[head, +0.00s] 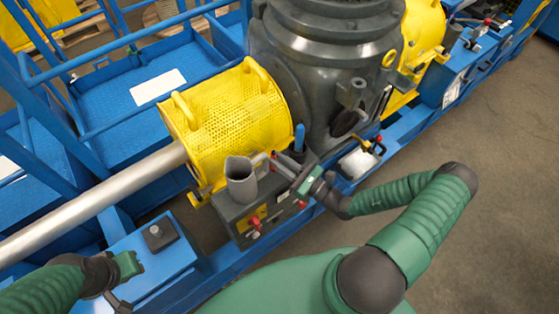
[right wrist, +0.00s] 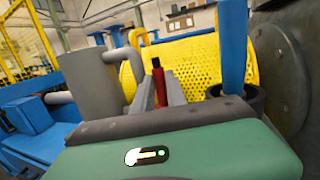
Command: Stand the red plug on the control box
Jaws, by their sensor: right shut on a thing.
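The control box (head: 235,219) is a dark grey box at the foot of the yellow mesh guard. My right gripper (head: 274,163) reaches over its top from the right and is shut on the red plug. The red plug (right wrist: 159,82) stands roughly upright between the fingers in the right wrist view; only a little red shows in the head view. I cannot tell whether its lower end touches the box. My left gripper (head: 128,275) is at the lower left, away from the box; its fingers do not show clearly.
The yellow mesh guard (head: 225,115) and grey machine housing (head: 325,65) rise close behind.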

